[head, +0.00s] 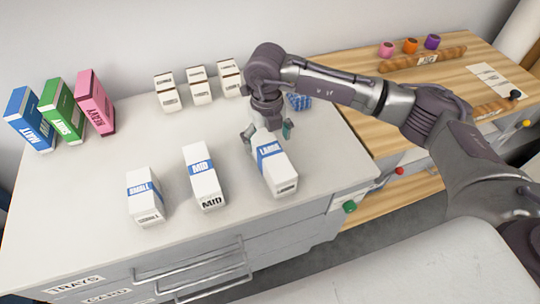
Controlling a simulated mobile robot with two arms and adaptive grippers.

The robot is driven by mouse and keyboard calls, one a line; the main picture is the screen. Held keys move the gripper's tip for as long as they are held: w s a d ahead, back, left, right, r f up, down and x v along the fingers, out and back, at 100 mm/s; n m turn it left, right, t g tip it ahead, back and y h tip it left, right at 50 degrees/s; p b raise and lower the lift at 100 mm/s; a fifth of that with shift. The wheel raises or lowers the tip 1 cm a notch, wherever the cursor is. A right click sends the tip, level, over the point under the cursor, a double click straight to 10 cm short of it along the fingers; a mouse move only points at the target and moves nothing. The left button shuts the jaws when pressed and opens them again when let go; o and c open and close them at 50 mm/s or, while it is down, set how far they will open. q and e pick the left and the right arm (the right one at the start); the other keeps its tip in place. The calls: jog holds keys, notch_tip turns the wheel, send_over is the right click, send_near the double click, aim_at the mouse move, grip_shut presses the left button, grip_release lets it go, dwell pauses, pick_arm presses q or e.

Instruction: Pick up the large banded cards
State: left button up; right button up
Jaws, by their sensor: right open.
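The large banded cards (279,172) are a white block with a blue band marked LARGE, on the white cabinet top. My right gripper (267,137) points down over the back end of this block, its fingers apart on either side. I cannot tell whether the fingers touch it. The block rests on the surface. The mid banded cards (203,177) and the small banded cards (147,197) stand in a row to its left, each with a blue band. My left gripper does not show.
Several small white boxes (199,91) stand at the back. Blue, green and pink boxes (64,115) stand at the far left. A blue patterned item (299,102) lies behind the right gripper. A wooden bench (455,75) adjoins on the right.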

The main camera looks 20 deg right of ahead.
aim_at(270, 149)
jog(key=shift+f, duration=0.75)
jog(key=f, duration=0.1)
jog(key=f+p, duration=0.1)
jog(key=f, duration=0.2)
jog(key=shift+s+d+f+p, duration=0.1)
jog(key=shift+s+d+p, duration=0.1)
jog(key=shift+d+p, duration=0.15)
jog(key=shift+f, duration=0.55)
jog(key=c, duration=1.5)
jog(key=shift+w+r, duration=0.1)
jog(key=shift+c, duration=0.8)
jog(key=shift+a, duration=0.1)
